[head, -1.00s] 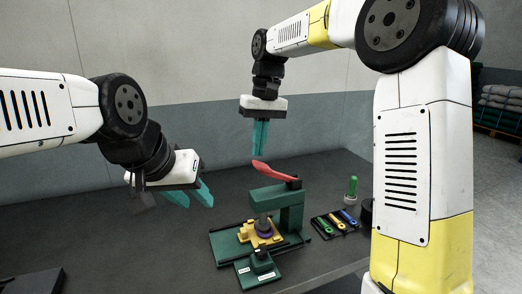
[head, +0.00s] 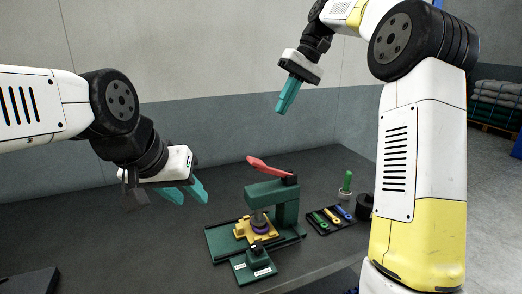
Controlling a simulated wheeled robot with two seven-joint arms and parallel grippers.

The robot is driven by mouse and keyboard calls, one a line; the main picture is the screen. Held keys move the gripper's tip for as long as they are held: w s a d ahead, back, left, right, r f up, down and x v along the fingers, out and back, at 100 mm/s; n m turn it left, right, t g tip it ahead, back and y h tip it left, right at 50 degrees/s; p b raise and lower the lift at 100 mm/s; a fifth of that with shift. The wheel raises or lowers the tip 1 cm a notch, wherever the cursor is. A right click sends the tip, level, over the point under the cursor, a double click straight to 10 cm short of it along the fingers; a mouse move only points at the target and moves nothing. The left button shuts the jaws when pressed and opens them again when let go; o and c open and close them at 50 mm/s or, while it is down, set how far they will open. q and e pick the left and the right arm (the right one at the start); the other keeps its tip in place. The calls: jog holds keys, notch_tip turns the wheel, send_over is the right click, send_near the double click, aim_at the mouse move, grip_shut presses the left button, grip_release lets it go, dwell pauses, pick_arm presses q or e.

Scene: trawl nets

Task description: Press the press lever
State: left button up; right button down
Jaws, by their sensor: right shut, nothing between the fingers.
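The green press (head: 287,205) stands on the dark table with its red lever (head: 268,168) raised, sloping up to the left.
A black tray (head: 318,229) with green, yellow and blue tools lies right of the press. Behind it stands a green-handled item (head: 347,182) in a pale base, with a dark round object (head: 365,203) nearby. A small green block with labels (head: 255,268) sits in front. The table's left side is mostly clear.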

aim_at(251, 158)
jog(key=x, duration=1.3)
jog(key=shift+a+f, duration=0.15)
jog(key=shift+f, duration=0.2)
jog(key=shift+s+a+f+t+h, duration=0.3)
jog(key=shift+s+a+f+h, duration=0.1)
jog(key=shift+a+f+h, duration=0.35)
jog(key=shift+s+a+f+t+h, duration=0.15)
jog(key=shift+a+f+t+h, duration=0.2)
jog(key=shift+f+h, duration=0.3)
jog(key=shift+s+a+f+t+h, duration=0.15)
jog(key=shift+a+f+h, duration=0.25)
jog(key=shift+f+h, duration=0.2)
jog(key=shift+s+a+f, duration=0.15)
jog(key=shift+a+f, duration=0.1)
jog(key=shift+f, duration=0.6)
jog(key=shift+s+f, duration=0.1)
jog(key=shift+f, duration=0.05)
